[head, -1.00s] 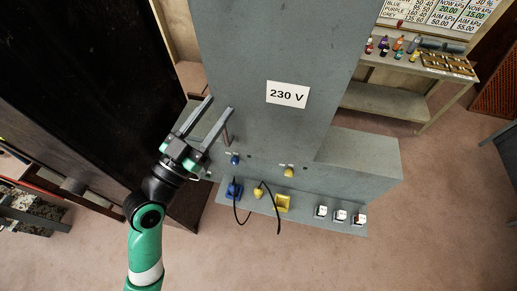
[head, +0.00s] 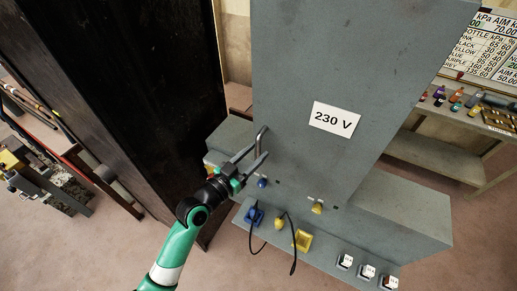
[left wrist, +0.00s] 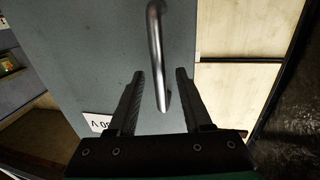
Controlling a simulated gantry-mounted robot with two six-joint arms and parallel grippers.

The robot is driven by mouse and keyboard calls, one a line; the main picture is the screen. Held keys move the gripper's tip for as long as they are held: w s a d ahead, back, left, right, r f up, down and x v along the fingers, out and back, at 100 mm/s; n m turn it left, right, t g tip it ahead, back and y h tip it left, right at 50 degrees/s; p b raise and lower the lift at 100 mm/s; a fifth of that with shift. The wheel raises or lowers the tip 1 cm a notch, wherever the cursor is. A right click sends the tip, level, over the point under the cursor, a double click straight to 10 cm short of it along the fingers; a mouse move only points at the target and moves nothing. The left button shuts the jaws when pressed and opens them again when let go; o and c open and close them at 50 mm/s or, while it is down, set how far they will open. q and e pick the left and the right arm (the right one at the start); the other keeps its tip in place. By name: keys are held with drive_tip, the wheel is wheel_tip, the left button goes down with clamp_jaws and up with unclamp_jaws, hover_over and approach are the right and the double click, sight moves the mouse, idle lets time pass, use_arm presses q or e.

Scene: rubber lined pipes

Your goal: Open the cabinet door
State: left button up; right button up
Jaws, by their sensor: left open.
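The grey cabinet door (head: 330,65) bears a "230 V" label (head: 334,118) and looks shut. Its metal bar handle (head: 260,138) is on the left edge of the door. My left gripper (head: 254,158) is open at the handle in the head view. In the left wrist view the handle (left wrist: 156,55) runs upright, its near end between the open fingers of the left gripper (left wrist: 160,78). A gap shows on both sides of the bar, and I cannot tell if either finger touches it. My right gripper is not in view.
A grey ledge below the door carries a blue plug (head: 254,214), a yellow socket (head: 303,240) and several white switches. Black cables loop there. A tall dark cabinet (head: 120,90) stands close on the left. A bench with bottles (head: 450,160) is at the right.

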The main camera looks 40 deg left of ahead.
use_arm(q)
drive_tip(key=shift+w, duration=0.95)
clamp_jaws()
idle(0.7)
